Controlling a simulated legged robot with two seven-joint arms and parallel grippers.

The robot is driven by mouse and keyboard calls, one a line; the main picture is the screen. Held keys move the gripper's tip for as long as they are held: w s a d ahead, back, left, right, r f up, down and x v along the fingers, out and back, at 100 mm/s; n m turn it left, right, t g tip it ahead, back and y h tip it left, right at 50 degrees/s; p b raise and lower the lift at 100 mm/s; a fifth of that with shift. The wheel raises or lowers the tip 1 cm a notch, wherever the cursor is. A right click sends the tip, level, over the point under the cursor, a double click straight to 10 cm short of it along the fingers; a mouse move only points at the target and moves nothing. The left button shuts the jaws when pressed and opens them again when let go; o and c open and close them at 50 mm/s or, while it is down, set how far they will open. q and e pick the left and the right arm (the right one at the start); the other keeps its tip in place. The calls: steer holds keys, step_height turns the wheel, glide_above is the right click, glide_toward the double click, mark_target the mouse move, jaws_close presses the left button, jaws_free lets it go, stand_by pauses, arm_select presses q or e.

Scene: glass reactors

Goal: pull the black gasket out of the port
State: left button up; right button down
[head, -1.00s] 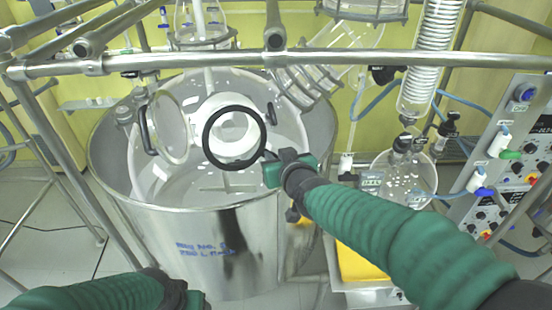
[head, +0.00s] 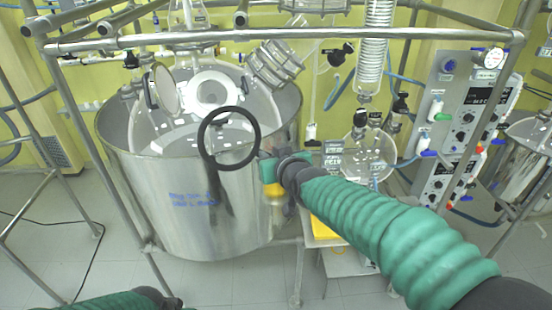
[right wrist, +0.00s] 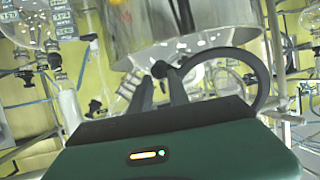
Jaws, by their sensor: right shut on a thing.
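The black gasket is a large ring (head: 201,140) in the head view, held up in front of the steel vessel's rim. My right gripper (head: 264,157) is shut on its right side. The gasket is clear of the port (head: 213,90), a white-rimmed round opening in the glass reactor lid behind it. In the right wrist view the gasket (right wrist: 266,78) arcs out to the right from between the fingers of my right gripper (right wrist: 160,78). Only my left forearm and dark wrist show at the bottom left of the head view; the left fingers are out of frame.
The steel vessel (head: 160,215) stands below the gasket. A round glass flask (head: 368,155) and a control panel (head: 465,110) stand to the right. The open round glass cover (head: 166,90) is left of the port.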

steer(key=shift+a+r, duration=0.25)
steer(key=shift+a, duration=0.3)
steer(key=shift+a+r, duration=0.2)
steer(key=shift+a, duration=0.35)
steer(key=shift+s+d+r, duration=0.2)
steer(key=shift+s+r, duration=0.05)
steer(key=shift+s, duration=0.05)
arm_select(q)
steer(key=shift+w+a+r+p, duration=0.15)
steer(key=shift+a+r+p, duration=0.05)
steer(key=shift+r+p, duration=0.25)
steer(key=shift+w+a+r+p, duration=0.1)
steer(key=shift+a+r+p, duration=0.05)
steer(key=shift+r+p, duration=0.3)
arm_select(e)
steer(key=s+d+r, duration=0.3)
steer(key=s+r, duration=0.1)
steer(key=shift+s, duration=0.25)
